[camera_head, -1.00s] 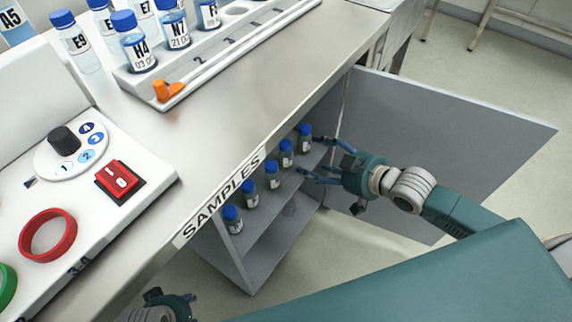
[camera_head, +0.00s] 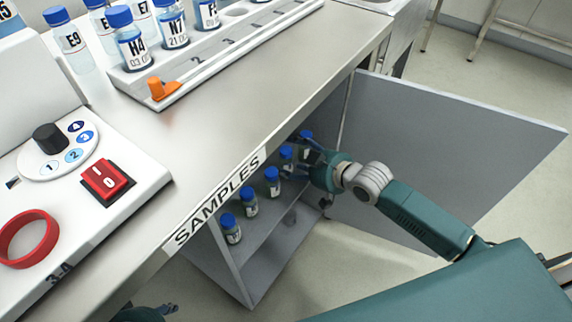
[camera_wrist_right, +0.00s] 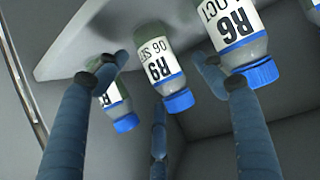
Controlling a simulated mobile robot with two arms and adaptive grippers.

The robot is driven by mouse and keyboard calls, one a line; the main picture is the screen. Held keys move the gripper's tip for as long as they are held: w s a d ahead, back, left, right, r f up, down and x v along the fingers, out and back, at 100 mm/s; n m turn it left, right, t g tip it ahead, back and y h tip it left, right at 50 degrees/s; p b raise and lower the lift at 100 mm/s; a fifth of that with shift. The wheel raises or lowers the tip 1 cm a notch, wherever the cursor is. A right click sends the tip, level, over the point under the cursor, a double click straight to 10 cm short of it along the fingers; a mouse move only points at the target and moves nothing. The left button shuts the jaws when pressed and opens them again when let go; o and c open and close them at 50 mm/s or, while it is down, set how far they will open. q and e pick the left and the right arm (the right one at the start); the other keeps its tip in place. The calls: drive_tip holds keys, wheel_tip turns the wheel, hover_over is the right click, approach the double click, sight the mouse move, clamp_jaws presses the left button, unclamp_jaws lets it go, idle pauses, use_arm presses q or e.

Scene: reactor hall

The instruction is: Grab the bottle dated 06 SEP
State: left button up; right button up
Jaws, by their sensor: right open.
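The bottle labelled R9, 06 SEP (camera_wrist_right: 160,65), has a blue cap and shows inverted in the middle of the right wrist view. My right gripper (camera_wrist_right: 160,80) is open, its fingers spread on both sides of this bottle and a third finger below its cap; I cannot tell whether any touches. In the head view my right gripper (camera_head: 308,158) reaches into the cabinet at the far bottles. The left gripper (camera_head: 165,309) shows only as a sliver at the bottom edge.
Bottle R6 (camera_wrist_right: 235,35) stands close beside R9, right by one finger; another bottle (camera_wrist_right: 115,100) is behind the left finger. Several bottles stand in a row on the cabinet shelf (camera_head: 262,222). The open door (camera_head: 440,145) is on the right, the SAMPLES counter (camera_head: 230,120) above.

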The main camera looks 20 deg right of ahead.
drive_tip(key=c, duration=1.3)
drive_tip(key=shift+r, duration=0.1)
